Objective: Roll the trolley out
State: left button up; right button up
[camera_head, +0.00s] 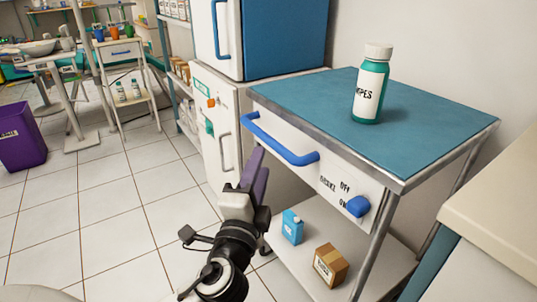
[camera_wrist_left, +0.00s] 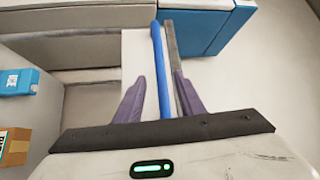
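The trolley (camera_head: 420,128) has a blue top, a metal frame and a white lower shelf. Its blue handle (camera_head: 285,142) runs along the front of a white drawer panel. A blue brake knob (camera_head: 358,206) sits on that panel beside the words OFF and ON; I cannot tell its setting. My left gripper (camera_head: 257,165) is at the handle, near its middle. In the left wrist view its two purple fingers (camera_wrist_left: 158,88) are apart, with the blue handle (camera_wrist_left: 158,60) between them and no clear grip on it. My right gripper is not in view.
A green wipes bottle (camera_head: 371,88) stands on the trolley top. A blue carton (camera_head: 292,226) and a brown box (camera_head: 331,264) are on the lower shelf. A cabinet (camera_head: 215,130) stands behind left, a beige counter (camera_head: 500,205) close right. Tiled floor at left is clear up to a purple bin (camera_head: 22,140).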

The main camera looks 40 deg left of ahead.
aim_at(268, 140)
pick_arm(q)
jog(key=b+x, duration=0.1)
jog(key=x, duration=0.9)
jog(key=shift+c, duration=0.5)
grip_shut()
